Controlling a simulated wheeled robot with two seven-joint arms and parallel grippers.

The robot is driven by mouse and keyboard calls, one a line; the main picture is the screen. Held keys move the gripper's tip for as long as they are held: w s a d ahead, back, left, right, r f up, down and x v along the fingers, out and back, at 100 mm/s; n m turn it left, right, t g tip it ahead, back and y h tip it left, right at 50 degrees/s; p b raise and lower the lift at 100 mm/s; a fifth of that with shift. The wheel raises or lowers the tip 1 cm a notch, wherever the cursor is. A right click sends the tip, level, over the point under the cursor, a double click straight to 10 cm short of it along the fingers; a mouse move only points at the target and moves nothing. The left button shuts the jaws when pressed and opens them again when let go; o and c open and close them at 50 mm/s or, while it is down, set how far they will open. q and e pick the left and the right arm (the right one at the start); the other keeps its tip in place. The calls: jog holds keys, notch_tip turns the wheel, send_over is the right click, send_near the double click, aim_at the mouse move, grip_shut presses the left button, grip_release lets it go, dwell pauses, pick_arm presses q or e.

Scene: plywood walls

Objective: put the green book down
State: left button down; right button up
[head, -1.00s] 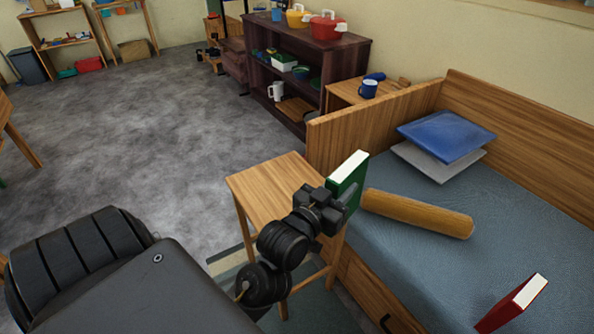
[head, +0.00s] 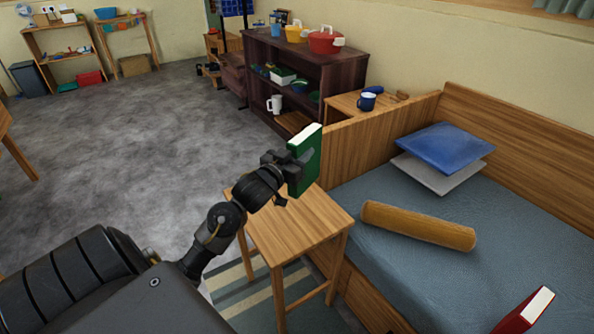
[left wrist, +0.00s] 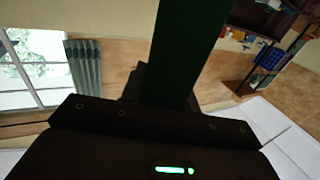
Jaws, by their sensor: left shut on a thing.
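The green book (head: 309,164) has a dark green cover and white page edges, and it stands upright in my left gripper (head: 291,163). My left gripper is shut on it, above the far part of the wooden stool (head: 300,232). In the left wrist view the book (left wrist: 190,50) is a dark green slab rising from the gripper. The stool's visible top is bare. My right gripper is not in view.
A bed (head: 395,275) to the right of the stool holds a tan bolster (head: 418,226), a blue cushion (head: 443,146), a grey cushion (head: 436,173) and a red book (head: 522,315). A dark shelf (head: 340,72) stands behind. Open floor (head: 130,150) lies left.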

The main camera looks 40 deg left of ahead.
pick_arm(q)
jog(key=w+f, duration=0.1)
jog(key=a+f, duration=0.1)
jog(key=f, duration=0.1)
jog(key=w+a+f+b, duration=0.1)
jog(key=shift+w+a+f, duration=0.25)
jog(key=shift+w+f, duration=0.05)
jog(key=shift+f, duration=0.05)
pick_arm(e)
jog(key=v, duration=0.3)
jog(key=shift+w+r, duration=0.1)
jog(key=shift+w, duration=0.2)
pick_arm(q)
notch_tip(320, 180, down, 4)
jog(key=shift+w+a+r+b, duration=0.15)
jog(key=shift+r+b, duration=0.05)
jog(key=shift+b, duration=0.3)
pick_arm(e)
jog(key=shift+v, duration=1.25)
pick_arm(q)
jog(key=c, duration=1)
grip_release()
jog(key=shift+f, duration=0.15)
jog(key=shift+c, duration=0.2)
jog(key=s+d+p, duration=0.1)
jog(key=s, duration=1.1)
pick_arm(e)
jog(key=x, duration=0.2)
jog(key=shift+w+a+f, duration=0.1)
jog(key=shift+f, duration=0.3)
